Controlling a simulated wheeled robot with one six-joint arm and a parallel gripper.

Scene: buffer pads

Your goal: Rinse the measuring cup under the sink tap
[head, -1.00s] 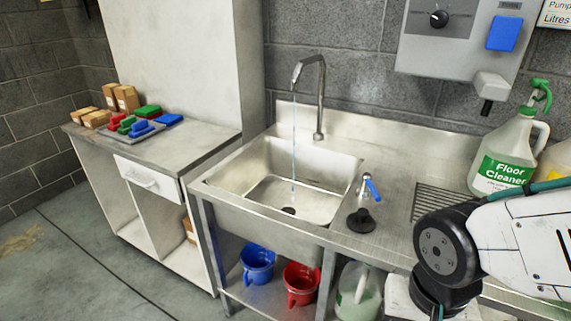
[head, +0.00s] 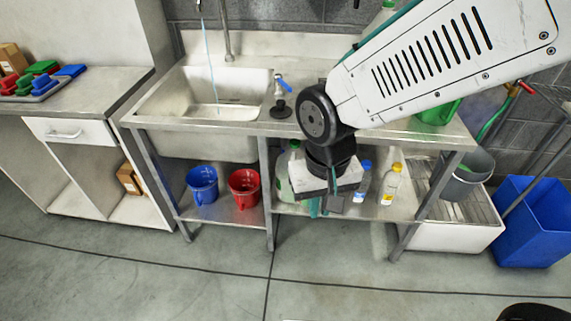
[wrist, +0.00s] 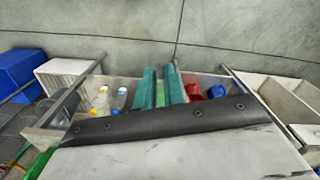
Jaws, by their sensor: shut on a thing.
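My gripper (head: 318,205) hangs in front of the sink bench at lower-shelf height, with its teal fingers pointing down. In the wrist view the fingers (wrist: 159,88) stand a short gap apart, with pale green between them. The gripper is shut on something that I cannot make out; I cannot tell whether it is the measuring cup. A blue jug (head: 202,185) and a red jug (head: 244,188) stand on the lower shelf, left of the gripper. The tap (head: 228,35) runs a thin stream of water into the steel sink (head: 160,100), up and left of the gripper.
A bottle of green liquid (head: 283,180) is partly hidden behind my gripper. Small bottles (head: 391,185) stand to its right. A grey bucket (head: 468,175) and a blue bin (head: 535,220) are at the right. A side bench (head: 110,85) stands left. The floor in front is clear.

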